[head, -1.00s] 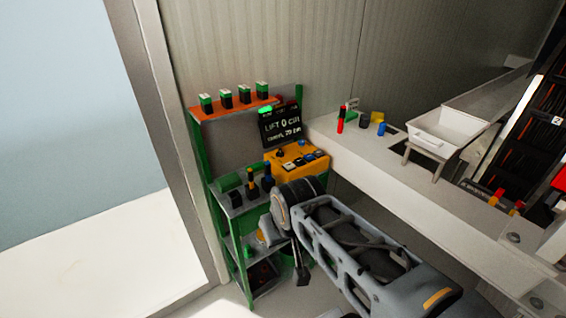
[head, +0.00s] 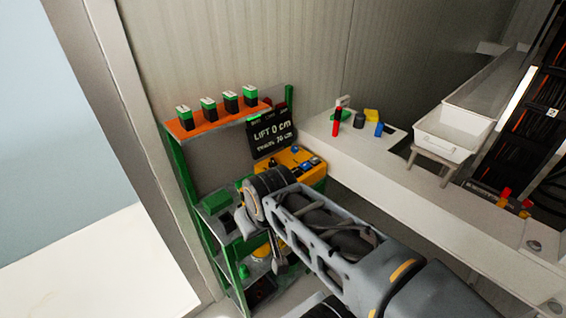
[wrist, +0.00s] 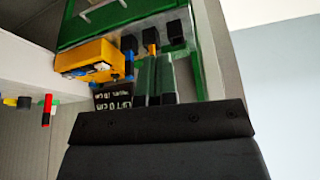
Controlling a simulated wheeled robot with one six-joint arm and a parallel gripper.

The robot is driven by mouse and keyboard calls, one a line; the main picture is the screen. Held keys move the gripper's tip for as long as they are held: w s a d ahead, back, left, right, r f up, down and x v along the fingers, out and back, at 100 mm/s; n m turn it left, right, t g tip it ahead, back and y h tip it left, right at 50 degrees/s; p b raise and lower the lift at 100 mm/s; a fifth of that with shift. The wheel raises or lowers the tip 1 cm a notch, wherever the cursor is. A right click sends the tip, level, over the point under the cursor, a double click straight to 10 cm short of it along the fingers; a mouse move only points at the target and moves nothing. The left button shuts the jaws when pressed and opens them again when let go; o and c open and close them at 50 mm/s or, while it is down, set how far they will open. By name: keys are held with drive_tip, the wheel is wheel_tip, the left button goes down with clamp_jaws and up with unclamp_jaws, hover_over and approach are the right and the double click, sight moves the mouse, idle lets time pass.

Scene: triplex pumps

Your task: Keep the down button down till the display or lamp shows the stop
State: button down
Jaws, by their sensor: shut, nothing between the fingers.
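The black display (head: 270,134) reads "LIFT 0 cm" with a smaller travel line of about 70 cm below. It stands behind the yellow control box (head: 318,174), which has blue, dark and pale controls on top. I cannot tell which one is the down button. The box also shows in the wrist view (wrist: 84,55), left of my gripper, with part of the display below it. My gripper (wrist: 154,58) is shut and empty, its fingers apart from the box in that picture. In the head view my arm hides part of the box's front and the shelf.
A green rack with an orange top shelf (head: 215,124) holds several green-and-black blocks. The white bench (head: 400,170) to the right carries small coloured items and a white tray (head: 447,140). A corrugated wall closes off the back.

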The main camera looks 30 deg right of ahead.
drive_tip(key=m+t+y, duration=0.2)
drive_tip(key=m+t, duration=0.2)
drive_tip(key=m, duration=0.2)
hover_over(297, 170)
drive_tip(key=f, duration=0.2)
drive_tip(key=shift+r, duration=0.1)
wheel_tip(297, 170, down, 8)
drive_tip(key=b, duration=0.4)
drive_tip(key=shift+f+b, duration=0.4)
drive_tip(key=shift+b, duration=0.25)
